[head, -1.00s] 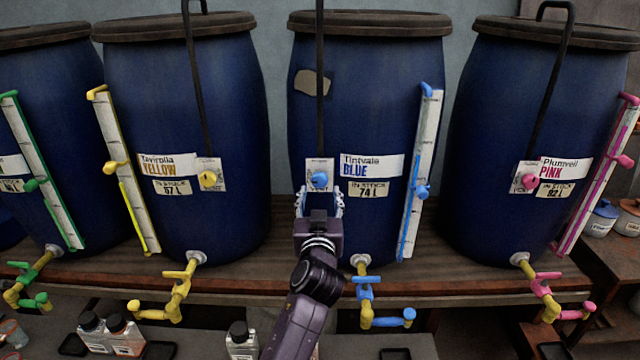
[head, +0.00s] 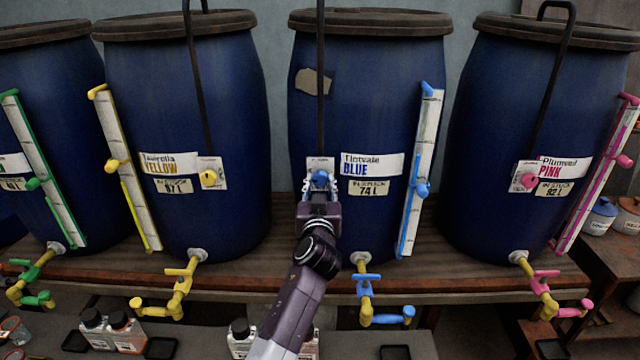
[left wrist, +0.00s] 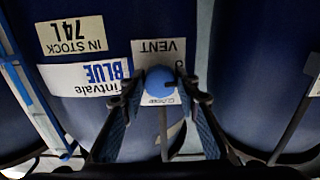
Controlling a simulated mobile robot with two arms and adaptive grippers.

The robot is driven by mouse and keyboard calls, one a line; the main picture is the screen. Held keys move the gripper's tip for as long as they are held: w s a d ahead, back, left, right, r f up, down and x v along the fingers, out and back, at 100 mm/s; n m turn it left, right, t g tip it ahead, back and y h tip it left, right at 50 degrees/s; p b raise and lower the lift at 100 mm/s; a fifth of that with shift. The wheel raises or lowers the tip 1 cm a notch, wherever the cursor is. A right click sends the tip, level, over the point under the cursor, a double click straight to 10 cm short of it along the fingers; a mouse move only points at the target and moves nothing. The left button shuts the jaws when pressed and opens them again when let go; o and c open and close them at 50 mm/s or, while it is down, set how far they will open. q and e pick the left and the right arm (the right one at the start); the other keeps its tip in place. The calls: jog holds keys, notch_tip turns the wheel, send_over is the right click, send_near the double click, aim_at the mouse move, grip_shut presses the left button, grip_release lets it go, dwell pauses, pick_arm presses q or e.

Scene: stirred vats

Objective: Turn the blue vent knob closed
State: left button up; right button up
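The blue vent knob (head: 320,178) sits on a white vent plate on the front of the blue-labelled vat (head: 365,110). My left gripper (head: 320,186) is at the knob, coming from below in the head view. In the left wrist view, the round knob (left wrist: 160,82) lies between the two fingertips of my left gripper (left wrist: 161,88), one on each side. The fingers are spread, and I cannot tell whether they touch the knob. A VENT plate (left wrist: 160,55) shows behind it, upside down. My right gripper is not in view.
A dark upright rod (head: 320,80) runs down to just above the knob. The blue sight gauge (head: 421,170) and blue tap (head: 367,290) are on the same vat. A yellow knob (head: 208,178) and a pink knob (head: 529,181) are on the neighbouring vats.

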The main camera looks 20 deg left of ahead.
pick_arm(q)
jog(key=c, duration=0.5)
jog(key=shift+c, duration=0.2)
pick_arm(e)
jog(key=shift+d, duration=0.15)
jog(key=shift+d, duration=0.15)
pick_arm(q)
jog(key=m, duration=0.3)
jog(key=shift+m, duration=0.4)
jog(key=m, duration=0.3)
jog(key=shift+a+m, duration=0.1)
jog(key=shift+m, duration=0.3)
jog(key=m+p, duration=0.2)
jog(key=m, duration=0.3)
jog(key=shift+r, duration=0.1)
jog(key=m+p, duration=0.1)
jog(key=m, duration=0.4)
jog(key=shift+p, duration=0.3)
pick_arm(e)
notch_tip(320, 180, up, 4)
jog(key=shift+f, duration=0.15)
pick_arm(q)
jog(key=shift+m, duration=0.3)
